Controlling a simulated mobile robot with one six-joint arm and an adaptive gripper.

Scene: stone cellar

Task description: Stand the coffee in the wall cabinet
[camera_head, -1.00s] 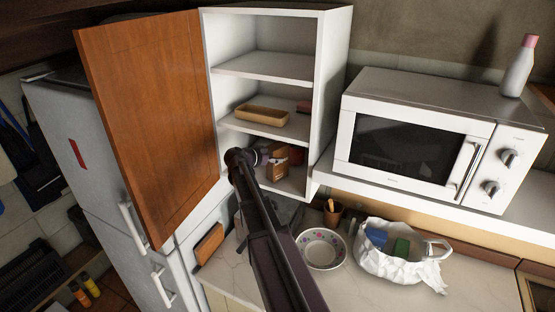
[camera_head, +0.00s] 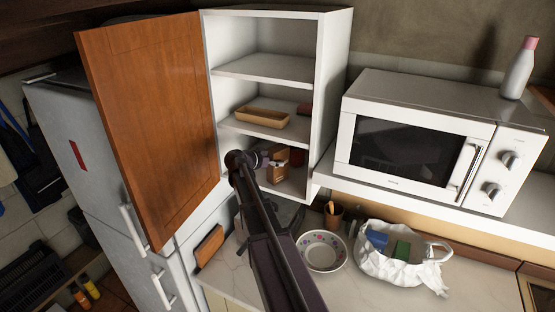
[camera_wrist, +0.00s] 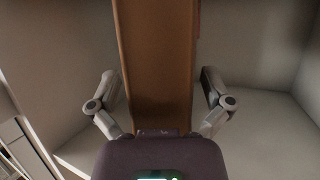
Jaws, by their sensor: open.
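The coffee, a brown pack (camera_head: 278,173), stands upright on the lowest shelf of the open wall cabinet (camera_head: 334,95). My gripper (camera_head: 272,163) reaches into that compartment from the front and partly hides the pack. In the wrist view, the coffee (camera_wrist: 155,60) is a tall brown face between the two spread fingers of my gripper (camera_wrist: 160,95). The fingers are open, with a visible gap on each side of the pack. The pack's lower end is hidden behind the gripper's body in the wrist view.
A tan tray (camera_head: 262,118) is on the shelf above. The wooden cabinet door (camera_head: 150,120) hangs open at left. A microwave (camera_head: 420,140) is at right; a bowl (camera_head: 322,252) and white bag (camera_head: 400,265) lie below.

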